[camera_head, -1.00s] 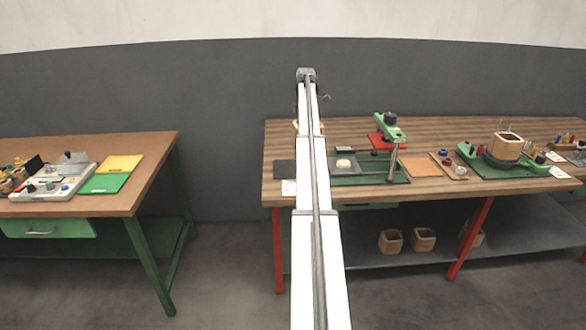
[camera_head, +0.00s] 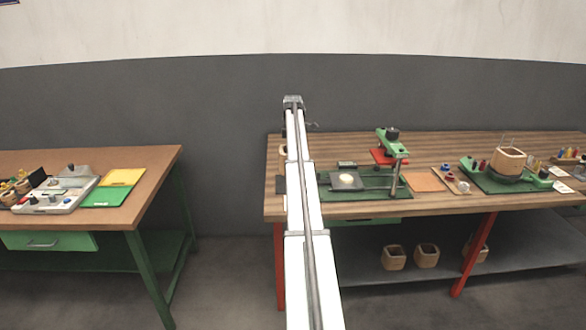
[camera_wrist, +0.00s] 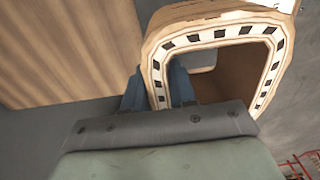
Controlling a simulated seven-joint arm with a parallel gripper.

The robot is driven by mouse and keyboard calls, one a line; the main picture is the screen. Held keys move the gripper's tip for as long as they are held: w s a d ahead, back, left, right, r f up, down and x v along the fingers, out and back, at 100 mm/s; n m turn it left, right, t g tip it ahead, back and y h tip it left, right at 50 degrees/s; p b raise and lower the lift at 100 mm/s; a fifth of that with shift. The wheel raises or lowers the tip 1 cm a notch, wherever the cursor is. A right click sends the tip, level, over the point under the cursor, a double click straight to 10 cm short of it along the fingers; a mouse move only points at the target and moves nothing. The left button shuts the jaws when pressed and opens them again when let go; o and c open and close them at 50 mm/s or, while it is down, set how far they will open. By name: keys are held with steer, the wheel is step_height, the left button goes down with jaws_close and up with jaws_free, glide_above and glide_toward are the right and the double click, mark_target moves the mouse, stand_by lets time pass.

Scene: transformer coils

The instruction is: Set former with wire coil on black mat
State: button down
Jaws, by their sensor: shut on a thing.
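In the wrist view my gripper (camera_wrist: 157,92) is shut on a wall of a hollow, rounded-square wooden former (camera_wrist: 152,52). One blue finger is outside the wall and one is inside the opening. The former's rim carries a band of black and white marks. I cannot make out a wire coil on it. In the head view my gripper is hidden behind my own white column. A tan sliver beside the column may be the held former. A dark sliver, probably the black mat (camera_head: 280,185), shows at the right table's left end, mostly hidden by the column.
The right wooden table (camera_head: 440,202) holds a green press (camera_head: 392,142), a dark square plate with a pale disc, an orange mat (camera_head: 424,180) and another wooden former (camera_head: 508,162) on a green stand. More formers (camera_head: 393,257) sit on the lower shelf. A second table (camera_head: 120,205) stands left.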

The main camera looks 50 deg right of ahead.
steer(key=shift+f, duration=3.2)
steer(key=shift+f, duration=0.15)
steer(key=c, duration=0.9)
jaws_free()
step_height(320, 180, up, 12)
steer(key=shift+r, duration=0.15)
